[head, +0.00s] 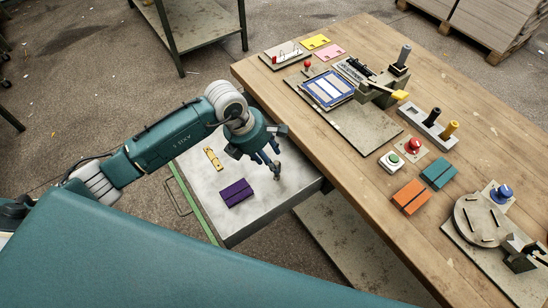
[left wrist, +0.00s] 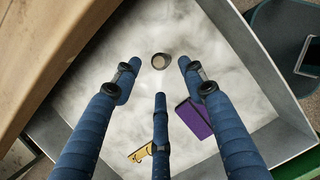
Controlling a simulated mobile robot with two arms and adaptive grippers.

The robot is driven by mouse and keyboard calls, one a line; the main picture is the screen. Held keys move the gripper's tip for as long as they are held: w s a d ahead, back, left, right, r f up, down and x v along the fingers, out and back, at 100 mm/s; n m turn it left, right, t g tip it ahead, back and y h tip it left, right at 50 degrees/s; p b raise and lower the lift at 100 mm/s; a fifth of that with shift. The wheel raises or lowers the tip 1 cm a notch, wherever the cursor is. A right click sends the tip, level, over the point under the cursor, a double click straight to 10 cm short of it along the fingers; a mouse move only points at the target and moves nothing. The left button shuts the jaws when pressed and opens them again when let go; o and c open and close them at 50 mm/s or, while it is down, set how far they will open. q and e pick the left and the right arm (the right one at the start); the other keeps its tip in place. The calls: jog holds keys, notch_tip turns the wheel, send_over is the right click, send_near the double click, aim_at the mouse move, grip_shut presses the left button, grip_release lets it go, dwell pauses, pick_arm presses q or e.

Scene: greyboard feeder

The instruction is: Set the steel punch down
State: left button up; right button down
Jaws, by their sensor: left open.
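My left gripper (head: 270,158) is over the open grey metal drawer (head: 205,185) at the front of the workbench. Its three blue fingers are spread apart in the left wrist view (left wrist: 157,80). A small round metal piece, seemingly the steel punch (left wrist: 160,61), shows end-on just beyond the fingertips in that view. It appears to stand on the drawer's floor, and no finger visibly closes on it. In the head view, the fingers partly hide it. My right gripper is not in view.
In the drawer lie a purple block (head: 236,192) and a yellow brass piece (head: 213,158). On the wooden bench (head: 350,160) are a holder (head: 424,124) with black and yellow-topped pegs, a press (head: 385,88), push buttons (head: 413,145), orange (head: 411,196) and teal blocks (head: 438,172).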

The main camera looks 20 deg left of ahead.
pick_arm(q)
jog(key=p+v, duration=0.2)
jog(key=v, duration=0.2)
jog(key=shift+s+a+r, duration=0.1)
jog(key=shift+r, duration=0.2)
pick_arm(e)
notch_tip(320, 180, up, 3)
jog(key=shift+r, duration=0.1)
